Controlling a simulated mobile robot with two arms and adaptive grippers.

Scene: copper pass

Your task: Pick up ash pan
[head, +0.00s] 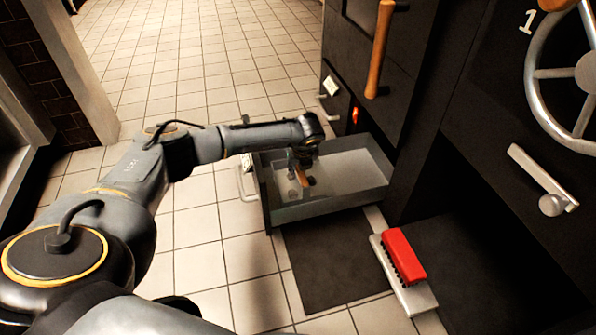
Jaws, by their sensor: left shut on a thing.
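The ash pan (352,172) looks to be the open grey metal box beside the dark stove, with pale inner walls. A metal bar handle (246,181) is on its left side. My left arm reaches in from the left, and my left gripper (301,171) points down inside the box, near its left wall. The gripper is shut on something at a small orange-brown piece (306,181). The fingers cover much of this piece, so its link to the pan is hard to see. My right gripper is not in view.
A dark mat (325,265) lies in front of the box. The stove, with a wooden door handle (380,48) and a handwheel (535,75), fills the right. Tiled floor is clear at upper left.

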